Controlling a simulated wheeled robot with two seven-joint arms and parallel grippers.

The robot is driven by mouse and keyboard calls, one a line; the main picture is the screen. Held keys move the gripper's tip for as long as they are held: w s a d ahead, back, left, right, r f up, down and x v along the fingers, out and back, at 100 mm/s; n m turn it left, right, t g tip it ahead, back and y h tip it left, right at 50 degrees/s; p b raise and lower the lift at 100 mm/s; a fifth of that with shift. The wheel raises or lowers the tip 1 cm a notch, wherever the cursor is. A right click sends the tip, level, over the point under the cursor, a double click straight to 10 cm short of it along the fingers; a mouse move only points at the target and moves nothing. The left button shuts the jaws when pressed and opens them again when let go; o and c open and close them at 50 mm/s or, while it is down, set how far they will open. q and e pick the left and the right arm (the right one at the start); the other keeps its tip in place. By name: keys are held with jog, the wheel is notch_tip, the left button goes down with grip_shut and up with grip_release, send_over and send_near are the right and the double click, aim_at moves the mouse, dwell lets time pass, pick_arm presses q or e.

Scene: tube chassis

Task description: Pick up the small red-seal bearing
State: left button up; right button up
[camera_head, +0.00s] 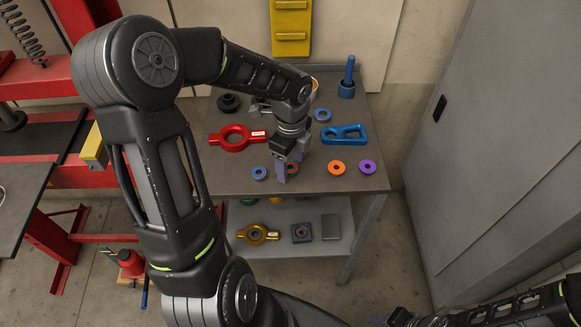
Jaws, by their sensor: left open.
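A small red-seal bearing (293,169) lies on the grey workbench top (225,175) near its front edge, partly hidden behind my left gripper. My left gripper (288,172) points down at the bearing with its jaws open. One finger covers the bearing's left side, and I cannot tell whether the fingers straddle it or stay above it. My right arm (520,305) shows at the bottom right corner, away from the bench. Its gripper end is cut off by the lower edge, so its jaws cannot be made out.
Similar blue (259,173), orange (336,167) and purple (367,166) rings lie in the same row. Behind are a red ring part (234,138), a blue part (345,134), another blue ring (323,115) and a blue tool (347,85). The lower shelf (340,205) holds parts.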

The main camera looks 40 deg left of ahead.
pick_arm(q)
jog(key=shift+c, duration=0.5)
grip_shut()
